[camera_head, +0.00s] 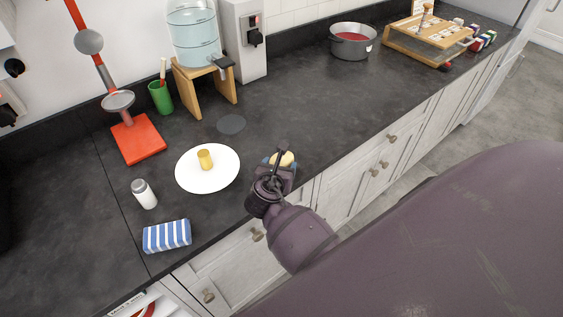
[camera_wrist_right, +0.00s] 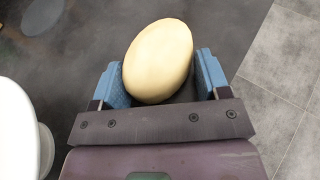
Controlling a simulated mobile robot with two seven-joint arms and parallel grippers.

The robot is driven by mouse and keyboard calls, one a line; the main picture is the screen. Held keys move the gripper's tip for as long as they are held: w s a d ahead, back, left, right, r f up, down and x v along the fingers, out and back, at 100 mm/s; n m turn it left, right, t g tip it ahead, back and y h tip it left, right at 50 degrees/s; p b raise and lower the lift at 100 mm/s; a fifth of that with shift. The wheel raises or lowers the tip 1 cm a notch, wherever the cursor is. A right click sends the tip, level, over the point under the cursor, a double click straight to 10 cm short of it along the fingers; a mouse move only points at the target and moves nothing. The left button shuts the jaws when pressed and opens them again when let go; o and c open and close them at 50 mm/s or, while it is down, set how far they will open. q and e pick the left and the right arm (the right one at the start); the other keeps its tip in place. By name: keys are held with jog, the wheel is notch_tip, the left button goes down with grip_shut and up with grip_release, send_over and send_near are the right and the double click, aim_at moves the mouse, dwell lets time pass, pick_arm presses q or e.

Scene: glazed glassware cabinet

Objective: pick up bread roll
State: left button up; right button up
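The bread roll is a pale yellow oval. In the right wrist view the bread roll (camera_wrist_right: 158,62) sits between the two blue fingers of my right gripper (camera_wrist_right: 161,80), close to both. I cannot tell whether the fingers press on it, or whether it rests on the counter. In the head view the roll (camera_head: 284,159) shows as a small yellow patch at the tip of my right gripper (camera_head: 281,166), near the counter's front edge. The gripper and wrist hide part of it. My left gripper is not in view.
A white plate (camera_head: 190,183) with a yellow cylinder (camera_head: 205,160) lies left of my right gripper. A white shaker (camera_head: 144,194) and a striped blue-white block (camera_head: 167,236) are nearer. A pot (camera_head: 351,42) and wooden rack (camera_head: 408,46) stand farther back. The counter between is clear.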

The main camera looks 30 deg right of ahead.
jog(key=shift+c, duration=1.1)
jog(key=shift+r, duration=0.1)
